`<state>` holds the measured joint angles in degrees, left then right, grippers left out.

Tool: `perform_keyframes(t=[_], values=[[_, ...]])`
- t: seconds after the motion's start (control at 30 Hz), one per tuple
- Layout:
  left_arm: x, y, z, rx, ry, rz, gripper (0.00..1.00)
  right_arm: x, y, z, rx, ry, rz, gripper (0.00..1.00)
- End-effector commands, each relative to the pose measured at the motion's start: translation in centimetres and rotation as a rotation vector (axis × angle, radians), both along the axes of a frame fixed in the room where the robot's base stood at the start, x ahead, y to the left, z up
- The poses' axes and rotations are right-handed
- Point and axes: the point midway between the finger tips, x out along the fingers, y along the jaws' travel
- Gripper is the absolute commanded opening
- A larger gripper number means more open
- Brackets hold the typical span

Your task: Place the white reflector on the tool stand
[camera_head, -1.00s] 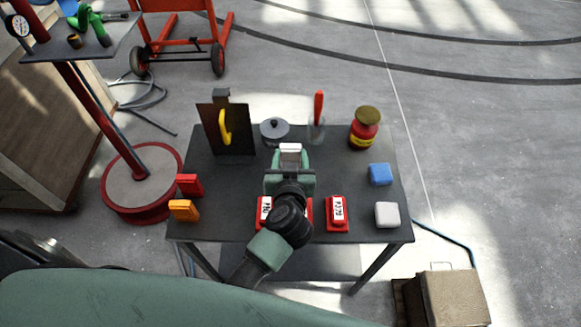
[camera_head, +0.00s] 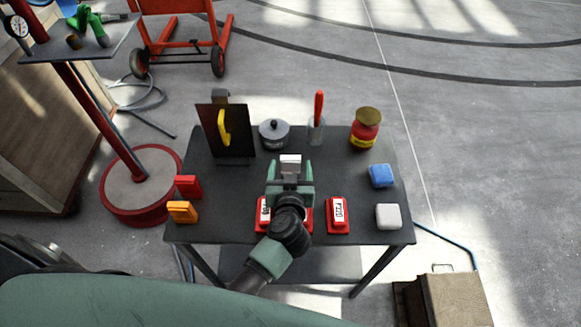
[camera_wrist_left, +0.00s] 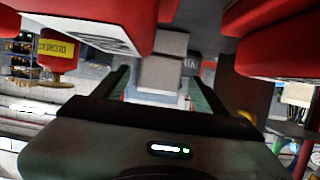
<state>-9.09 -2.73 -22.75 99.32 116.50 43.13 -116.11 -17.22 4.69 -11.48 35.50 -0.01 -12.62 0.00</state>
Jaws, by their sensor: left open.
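A small white block that looks like the white reflector (camera_head: 290,160) is on the dark work table (camera_head: 350,170), just beyond my left gripper. My left gripper (camera_head: 289,170) is open, with one finger on each side near the block's front end; I cannot tell whether they touch it. In the left wrist view, a pale grey-white block (camera_wrist_left: 160,75) shows between the spread fingers. A red-poled stand (camera_head: 98,120) with a dark top tray, likely the tool stand, is at the left. My right gripper is not in view.
Red labelled pieces (camera_head: 338,214) sit beside and partly behind my left gripper. A red piece (camera_head: 188,187), an orange piece (camera_head: 182,211), a blue block (camera_head: 381,175) and another white block (camera_head: 388,216) lie near the table sides. A pot (camera_head: 274,133) and a jar (camera_head: 365,128) stand behind.

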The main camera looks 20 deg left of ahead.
Motion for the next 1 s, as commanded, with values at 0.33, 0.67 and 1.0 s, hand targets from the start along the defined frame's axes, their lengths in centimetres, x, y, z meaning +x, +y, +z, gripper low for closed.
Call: perform_keyframes(t=[0.33, 0.67, 1.0], values=[[-3.0, -0.8, 1.4, -0.001, 0.002, -0.001, 0.72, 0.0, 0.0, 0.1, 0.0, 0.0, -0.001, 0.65], [-9.1, -2.6, 3.6, 0.0, 0.002, 0.0, 0.72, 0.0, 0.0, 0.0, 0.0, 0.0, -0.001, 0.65], [-10.9, -3.1, 4.4, 0.0, 0.0, 0.0, 0.72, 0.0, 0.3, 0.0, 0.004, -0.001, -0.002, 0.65]])
